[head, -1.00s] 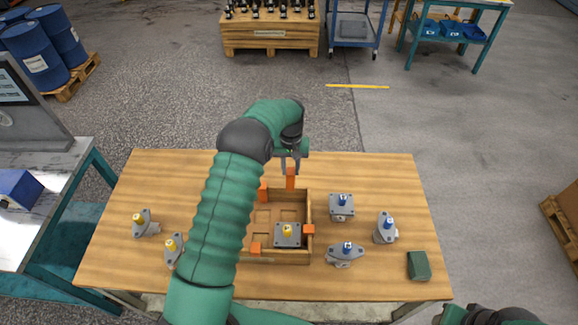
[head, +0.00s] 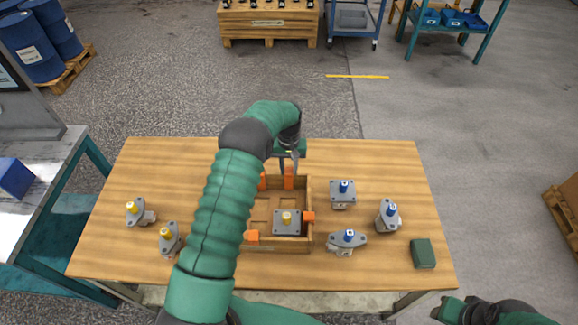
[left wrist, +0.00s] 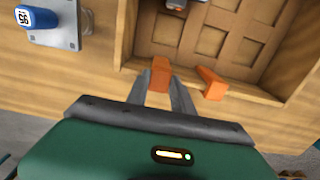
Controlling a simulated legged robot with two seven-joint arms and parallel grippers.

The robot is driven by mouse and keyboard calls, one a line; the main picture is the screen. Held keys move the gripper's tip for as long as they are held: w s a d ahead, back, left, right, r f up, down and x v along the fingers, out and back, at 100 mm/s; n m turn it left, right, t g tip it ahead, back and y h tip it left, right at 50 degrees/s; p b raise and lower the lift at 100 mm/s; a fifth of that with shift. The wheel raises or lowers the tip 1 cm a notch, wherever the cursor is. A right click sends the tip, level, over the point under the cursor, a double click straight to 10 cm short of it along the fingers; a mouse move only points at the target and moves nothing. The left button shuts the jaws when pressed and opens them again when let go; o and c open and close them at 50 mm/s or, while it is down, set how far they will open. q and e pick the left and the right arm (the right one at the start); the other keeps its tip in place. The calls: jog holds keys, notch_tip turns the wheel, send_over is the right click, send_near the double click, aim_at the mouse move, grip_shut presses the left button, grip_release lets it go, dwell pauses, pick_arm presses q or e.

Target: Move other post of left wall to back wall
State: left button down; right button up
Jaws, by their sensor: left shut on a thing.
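The wooden tray (head: 309,192) sits mid-table with orange posts at its walls. My left gripper (head: 289,160) is over the back wall, shut on an upright orange post (head: 289,178). The left wrist view shows this post (left wrist: 160,66) between the fingers (left wrist: 158,85), at the wall; whether it is fully seated is unclear. A second orange post (head: 262,182) is beside it on the back wall, also in the left wrist view (left wrist: 211,82). Other posts are at the right wall (head: 309,216) and front left (head: 252,237). My arm hides much of the left wall. My right gripper (head: 447,310) is partly visible at bottom right.
A yellow-capped motor (head: 287,222) stands in the tray. Blue-capped motors (head: 343,195) stand right of it, two yellow-capped ones (head: 139,213) left. A dark green block (head: 422,254) lies at the right. The table's back right is clear.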

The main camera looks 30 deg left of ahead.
pick_arm(q)
jog(key=shift+a+f, duration=0.1)
jog(key=shift+a, duration=0.15)
jog(key=shift+d+f, duration=0.15)
jog(key=shift+f, duration=0.3)
dwell(0.3)
jog(key=c, duration=1)
grip_release()
